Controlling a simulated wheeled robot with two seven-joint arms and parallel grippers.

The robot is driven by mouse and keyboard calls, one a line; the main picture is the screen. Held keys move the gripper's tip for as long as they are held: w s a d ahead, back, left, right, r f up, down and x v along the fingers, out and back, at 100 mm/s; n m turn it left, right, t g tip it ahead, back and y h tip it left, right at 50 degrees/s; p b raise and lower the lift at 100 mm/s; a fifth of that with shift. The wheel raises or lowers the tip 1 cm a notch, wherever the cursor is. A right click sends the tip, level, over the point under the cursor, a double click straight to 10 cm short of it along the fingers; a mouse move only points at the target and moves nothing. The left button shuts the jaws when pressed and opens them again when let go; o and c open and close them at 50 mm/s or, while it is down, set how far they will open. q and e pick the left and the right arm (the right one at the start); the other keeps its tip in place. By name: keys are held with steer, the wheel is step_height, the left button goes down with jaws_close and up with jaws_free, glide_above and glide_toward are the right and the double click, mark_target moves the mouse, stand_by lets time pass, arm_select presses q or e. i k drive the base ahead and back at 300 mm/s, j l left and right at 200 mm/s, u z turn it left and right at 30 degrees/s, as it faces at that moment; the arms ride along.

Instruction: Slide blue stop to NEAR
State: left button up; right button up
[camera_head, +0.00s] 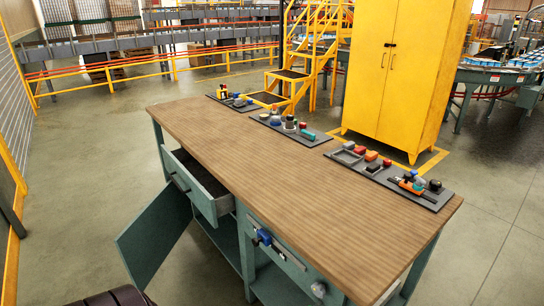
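A small blue piece (263,236), which looks like the blue stop, sits on a dark rail (283,252) on the green front panel of the workbench. It is toward the left end of the rail as pictured. A grey-blue knob (318,289) is on the panel to the right of the rail. I cannot read any NEAR mark. Neither of my grippers is in view.
The workbench's wooden top (290,180) is mostly clear. Dark trays (434,203) with small coloured parts line its far edge. On the left, a drawer (200,188) is pulled out and a cabinet door (152,235) hangs open. A yellow cabinet (395,80) stands behind.

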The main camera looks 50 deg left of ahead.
mark_target(263, 237)
steer(key=u, duration=1.65)
